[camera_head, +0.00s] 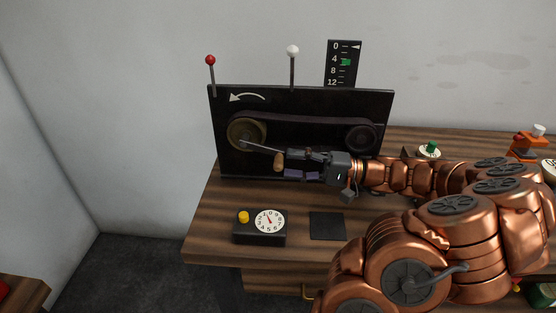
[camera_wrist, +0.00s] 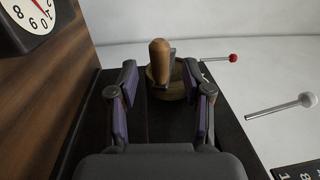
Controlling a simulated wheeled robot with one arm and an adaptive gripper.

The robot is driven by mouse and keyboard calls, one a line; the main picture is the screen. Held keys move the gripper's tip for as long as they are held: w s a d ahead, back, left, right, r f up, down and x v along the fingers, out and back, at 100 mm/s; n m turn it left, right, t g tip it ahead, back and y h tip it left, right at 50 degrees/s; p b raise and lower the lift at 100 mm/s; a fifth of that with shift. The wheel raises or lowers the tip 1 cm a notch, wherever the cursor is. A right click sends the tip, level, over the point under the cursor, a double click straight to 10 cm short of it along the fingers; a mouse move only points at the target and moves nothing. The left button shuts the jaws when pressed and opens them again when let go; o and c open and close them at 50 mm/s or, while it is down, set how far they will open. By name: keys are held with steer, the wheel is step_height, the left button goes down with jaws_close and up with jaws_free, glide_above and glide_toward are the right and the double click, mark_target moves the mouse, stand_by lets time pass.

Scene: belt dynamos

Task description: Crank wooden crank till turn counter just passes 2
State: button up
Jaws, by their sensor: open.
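The wooden crank handle (camera_head: 279,161) sits at the end of a thin metal arm on the brass-coloured wheel (camera_head: 246,133) at the left of the black panel. My gripper (camera_head: 290,164) is open, its fingers to the right of the handle. In the wrist view the handle (camera_wrist: 160,55) stands upright between and just beyond the two fingertips, with gaps on both sides. A black scale (camera_head: 343,63) marked 0, 4, 8, 12 rises above the panel. Its white pointer is at 0, and a green mark is near 4.
A belt runs to a dark wheel (camera_head: 361,138) at right. A curved white arrow points left. A red-knobbed lever (camera_head: 210,61) and a white-knobbed lever (camera_head: 292,50) rise above the panel. A dial box (camera_head: 260,226) with a yellow button and a dark pad (camera_head: 327,226) are in front.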

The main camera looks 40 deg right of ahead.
mark_target(278, 163)
steer(key=x, duration=0.4)
steer(key=shift+a+p, duration=0.1)
steer(key=shift+p, duration=0.25)
jaws_close()
stand_by(0.4)
